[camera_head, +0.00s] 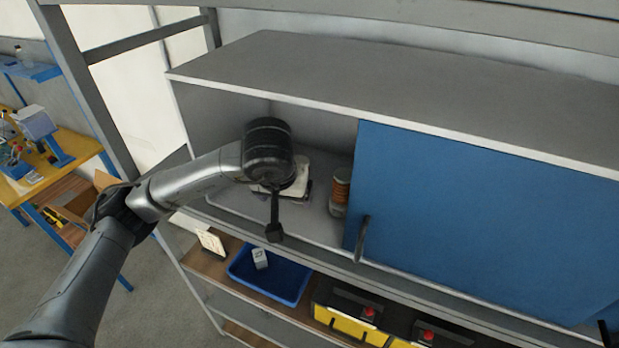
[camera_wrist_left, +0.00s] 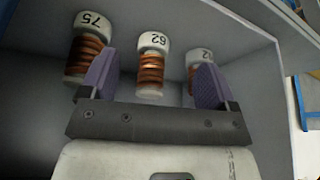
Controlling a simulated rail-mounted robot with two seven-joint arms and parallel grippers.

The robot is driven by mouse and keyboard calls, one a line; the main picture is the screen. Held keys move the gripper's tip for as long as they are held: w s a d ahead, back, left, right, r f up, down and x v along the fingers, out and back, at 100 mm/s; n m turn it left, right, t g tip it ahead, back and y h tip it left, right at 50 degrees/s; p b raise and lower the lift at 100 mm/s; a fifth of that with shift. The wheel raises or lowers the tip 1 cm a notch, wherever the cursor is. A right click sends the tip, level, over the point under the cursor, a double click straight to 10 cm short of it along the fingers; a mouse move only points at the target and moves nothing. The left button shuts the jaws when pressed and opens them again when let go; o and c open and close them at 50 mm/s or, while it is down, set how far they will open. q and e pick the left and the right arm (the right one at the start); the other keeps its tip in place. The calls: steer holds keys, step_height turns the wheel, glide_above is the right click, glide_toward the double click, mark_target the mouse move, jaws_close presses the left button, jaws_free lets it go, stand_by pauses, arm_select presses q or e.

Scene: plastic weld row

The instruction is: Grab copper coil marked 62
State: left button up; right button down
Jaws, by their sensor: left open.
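In the left wrist view the copper coil marked 62 (camera_wrist_left: 151,68) has a white cap with the number on it and copper windings. It stands between the two purple-grey fingers of my open left gripper (camera_wrist_left: 155,78), with clear space on both sides. A coil marked 75 (camera_wrist_left: 86,48) is beyond the left finger. A third coil (camera_wrist_left: 195,62) is partly hidden behind the right finger, its number only partly readable. In the head view my left gripper (camera_head: 288,178) reaches into the open cabinet, its fingers hidden by my wrist. One copper coil (camera_head: 340,192) shows beside it; its number is unreadable.
A blue sliding door (camera_head: 470,220) with a dark handle covers the cabinet's right part. The grey cabinet top (camera_head: 390,85) is above my gripper. Below are a blue bin (camera_head: 268,280) and yellow-black cases (camera_head: 350,325).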

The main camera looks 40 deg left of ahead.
arm_select(q)
steer(key=w+a+p, duration=0.1)
steer(key=w, duration=0.2)
steer(key=w+a+p, duration=0.1)
steer(key=w+a, duration=0.1)
steer(key=w, duration=0.1)
steer(key=w+a+p, duration=0.1)
steer(key=w, duration=0.1)
steer(key=shift+w+a+r+p, duration=0.1)
steer(key=shift+w+a+p, duration=0.05)
steer(key=shift+w+p, duration=0.2)
steer(key=x, duration=0.3)
steer(key=shift+w+a+r, duration=0.1)
steer(key=shift+w+r, duration=0.05)
steer(key=shift+w+f, duration=0.15)
steer(key=shift+f, duration=0.15)
steer(key=shift+c, duration=0.5)
steer(key=shift+p, duration=0.3)
steer(key=c, duration=1.2)
